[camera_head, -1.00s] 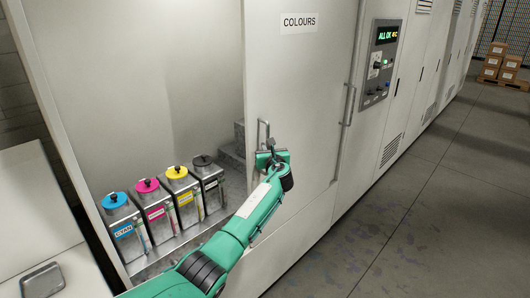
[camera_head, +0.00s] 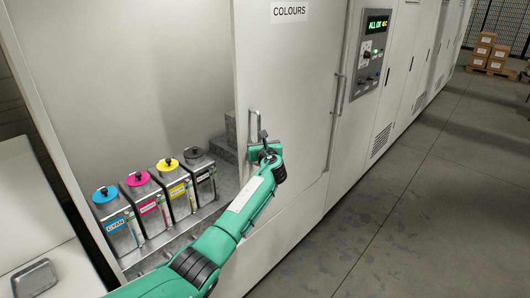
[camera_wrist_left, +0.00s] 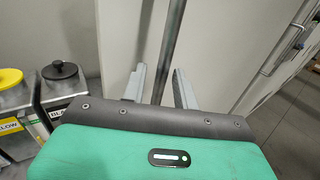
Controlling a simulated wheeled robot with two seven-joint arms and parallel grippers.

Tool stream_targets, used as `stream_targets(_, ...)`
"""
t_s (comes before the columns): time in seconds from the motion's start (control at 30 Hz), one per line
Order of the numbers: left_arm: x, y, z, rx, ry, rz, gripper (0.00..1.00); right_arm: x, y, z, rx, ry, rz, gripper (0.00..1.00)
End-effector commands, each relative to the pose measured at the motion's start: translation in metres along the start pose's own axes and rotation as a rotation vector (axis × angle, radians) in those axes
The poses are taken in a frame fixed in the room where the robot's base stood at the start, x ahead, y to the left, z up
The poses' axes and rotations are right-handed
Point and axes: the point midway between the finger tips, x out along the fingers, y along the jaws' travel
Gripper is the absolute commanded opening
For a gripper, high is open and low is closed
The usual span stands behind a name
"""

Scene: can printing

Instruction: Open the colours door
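The colours door (camera_head: 290,60) is a pale sliding panel labelled COLOURS. It stands partly open, with the ink compartment showing to its left. Its upright metal handle (camera_head: 252,122) is near its left edge; the handle bar also shows in the left wrist view (camera_wrist_left: 171,45). My left gripper (camera_head: 262,141) is at the lower part of this handle. In the left wrist view its two fingers (camera_wrist_left: 160,88) stand apart on either side of the bar, which looks closer to the right finger. My right gripper is not in view.
Several ink cans stand in the open compartment: cyan (camera_head: 117,225), magenta (camera_head: 147,207), yellow (camera_head: 177,192) and black (camera_head: 201,175). A second handle (camera_head: 337,95) and a control panel (camera_head: 372,50) lie to the right.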

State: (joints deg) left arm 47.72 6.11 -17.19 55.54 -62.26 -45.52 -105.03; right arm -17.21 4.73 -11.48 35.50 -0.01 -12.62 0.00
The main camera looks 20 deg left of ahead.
Motion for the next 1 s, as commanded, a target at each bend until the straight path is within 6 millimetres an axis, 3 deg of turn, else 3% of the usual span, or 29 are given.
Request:
stream_targets(0.7,-0.11,0.0,-0.002,-0.002,0.0,-0.002,0.3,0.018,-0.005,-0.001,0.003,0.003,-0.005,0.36)
stream_targets(1.0,-0.127,0.0,0.0,-0.001,0.001,-0.001,0.3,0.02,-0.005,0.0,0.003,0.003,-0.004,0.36)
